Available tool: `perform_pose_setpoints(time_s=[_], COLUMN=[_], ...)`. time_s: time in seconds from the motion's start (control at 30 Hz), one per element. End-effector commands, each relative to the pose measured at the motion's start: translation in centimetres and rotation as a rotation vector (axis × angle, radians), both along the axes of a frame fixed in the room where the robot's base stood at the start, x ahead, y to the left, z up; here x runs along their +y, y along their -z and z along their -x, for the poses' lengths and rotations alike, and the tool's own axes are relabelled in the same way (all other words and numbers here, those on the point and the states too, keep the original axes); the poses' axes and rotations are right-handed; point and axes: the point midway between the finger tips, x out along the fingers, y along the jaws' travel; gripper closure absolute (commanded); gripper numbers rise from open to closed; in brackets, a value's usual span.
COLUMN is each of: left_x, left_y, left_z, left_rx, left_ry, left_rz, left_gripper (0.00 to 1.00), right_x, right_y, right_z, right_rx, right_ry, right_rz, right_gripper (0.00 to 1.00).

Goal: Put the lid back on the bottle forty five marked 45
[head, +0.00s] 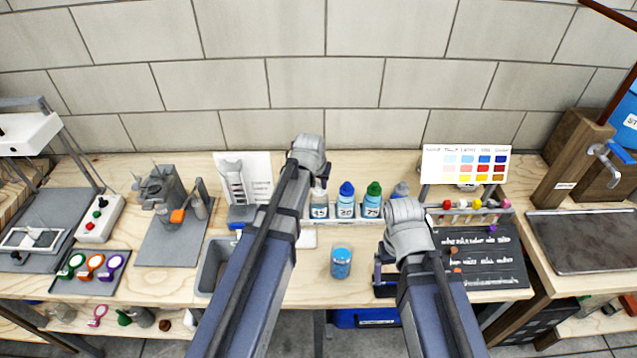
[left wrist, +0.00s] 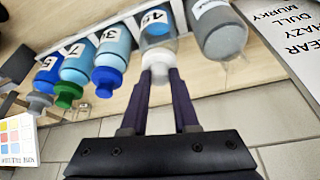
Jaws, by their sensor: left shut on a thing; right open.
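Bottle 45 (head: 319,210) stands in a white rack, its label facing front. In the left wrist view, bottle 45 (left wrist: 156,28) is partly clear with blue contents. A pale lid (left wrist: 158,58) sits at the bottle's mouth, between my left fingertips. My left gripper (left wrist: 160,76) is shut on this lid. I cannot tell whether the lid is fully seated. In the head view my left arm hides most of that gripper. My right gripper (head: 380,276) is open and empty, low over the table, right of a blue jar.
Bottles with a blue cap (head: 346,202) and a green cap (head: 372,202) stand right of bottle 45, close together. A grey bottle (left wrist: 220,30) is close beside it in the left wrist view. The blue jar (head: 341,263) stands in front. A grey bin (head: 213,265) is at left.

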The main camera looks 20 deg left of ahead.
Motion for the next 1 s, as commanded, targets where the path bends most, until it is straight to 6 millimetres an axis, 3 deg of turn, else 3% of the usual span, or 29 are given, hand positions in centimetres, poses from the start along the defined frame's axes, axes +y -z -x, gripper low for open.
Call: perform_pose_setpoints(time_s=[0.17,0.2,0.47,0.67,0.9,1.0], left_x=[0.0,0.0,0.0,0.0,0.0,0.0], left_y=[-0.01,-0.01,-0.01,-0.01,-0.01,-0.01], left_z=[0.0,0.0,0.0,0.0,0.0,0.0], left_rx=[0.0,0.0,0.0,0.0,0.0,0.0], left_ry=[0.0,0.0,0.0,0.0,0.0,0.0], left_rz=[0.0,0.0,0.0,0.0,0.0,0.0], left_gripper=[1.0,0.68,0.39,0.37,0.1,0.07], right_x=[0.0,0.0,0.0,0.0,0.0,0.0], right_y=[-0.01,-0.01,-0.01,-0.01,-0.01,-0.01], right_z=[0.0,0.0,0.0,0.0,0.0,0.0], right_rx=[0.0,0.0,0.0,0.0,0.0,0.0], right_ry=[0.0,0.0,0.0,0.0,0.0,0.0], right_rz=[0.0,0.0,0.0,0.0,0.0,0.0], right_gripper=[0.12,0.12,0.12,0.12,0.12,0.12])
